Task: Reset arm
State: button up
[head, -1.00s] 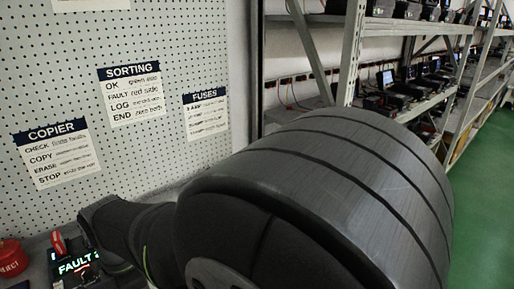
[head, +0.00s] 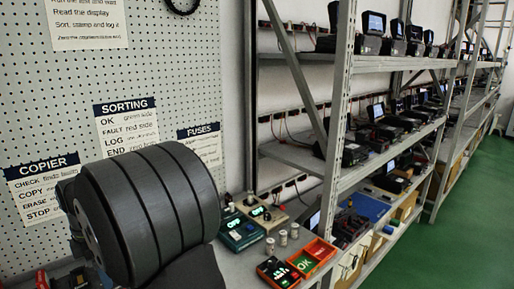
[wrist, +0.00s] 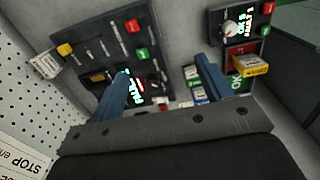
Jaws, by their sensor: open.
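My gripper (wrist: 164,68) is in the wrist view, its two blue fingers apart with nothing seen between them. It is over the bench, and the left finger covers part of a dark panel (wrist: 110,45) with red, green and yellow buttons and a lit display. My gripper's fingers do not show in the head view, where my dark arm link fills the lower left.
A red and green tray (head: 314,254) marked OK, a black device (head: 277,272), a teal device (head: 240,232) and small cylinders (head: 283,238) stand on the bench. Shelves (head: 390,140) of equipment are at right, a pegboard (head: 60,110) with paper notes at left. The green floor (head: 470,220) is clear.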

jog(key=w+a, duration=0.7)
jog(key=w, duration=0.6)
jog(key=shift+a+f, duration=0.2)
jog(key=shift+f, duration=0.2)
jog(key=s+d, duration=0.4)
jog(key=s, duration=0.3)
jog(key=s+d, duration=0.4)
jog(key=s, duration=0.3)
jog(key=shift+s+d+r, duration=0.3)
jog(key=shift+a, duration=0.1)
